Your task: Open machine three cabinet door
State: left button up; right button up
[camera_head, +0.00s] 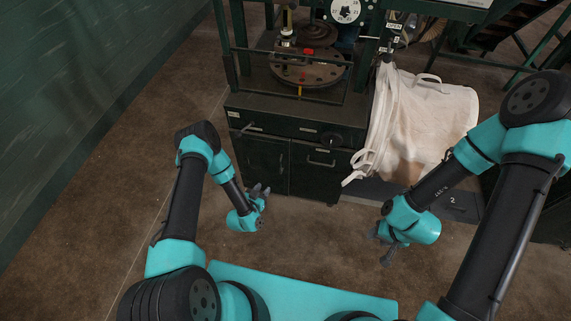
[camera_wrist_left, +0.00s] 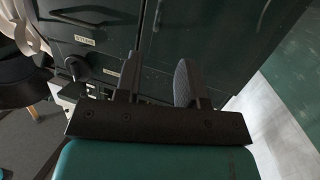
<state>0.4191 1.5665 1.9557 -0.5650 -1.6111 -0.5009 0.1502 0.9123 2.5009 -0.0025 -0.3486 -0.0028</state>
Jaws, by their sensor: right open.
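A dark green cabinet (camera_head: 290,130) stands under a machine with a round table. Its lower front has a left door (camera_head: 262,163) and a right door (camera_head: 312,180) with a bar handle (camera_head: 321,163); both look shut. I cannot read a machine number on it. My left gripper (camera_head: 262,190) is in front of the left door's lower part, open and empty. In the left wrist view its two fingers (camera_wrist_left: 158,82) stand apart before the dark cabinet front (camera_wrist_left: 205,40). My right gripper (camera_head: 380,249) is open and empty, right of the cabinet and nearer me.
A white bulk bag (camera_head: 420,115) hangs right of the cabinet, close to its side. A dark base marked "2" (camera_head: 455,207) lies below it. A black knob (camera_head: 332,138) sticks out above the right door. A green wall (camera_head: 80,80) runs along the left. Brown floor between is clear.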

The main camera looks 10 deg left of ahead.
pick_arm(q)
jog(key=t, duration=0.1)
jog(key=f+t, duration=0.1)
jog(key=shift+s+d+f+t+y, duration=0.3)
jog(key=shift+d, duration=0.1)
jog(key=shift+w, duration=0.1)
jog(key=w+d, duration=0.1)
jog(key=w, duration=0.7)
jog(key=w+d, duration=0.2)
jog(key=w, duration=0.7)
jog(key=shift+d, duration=0.25)
jog(key=shift+s, duration=0.1)
grip_shut()
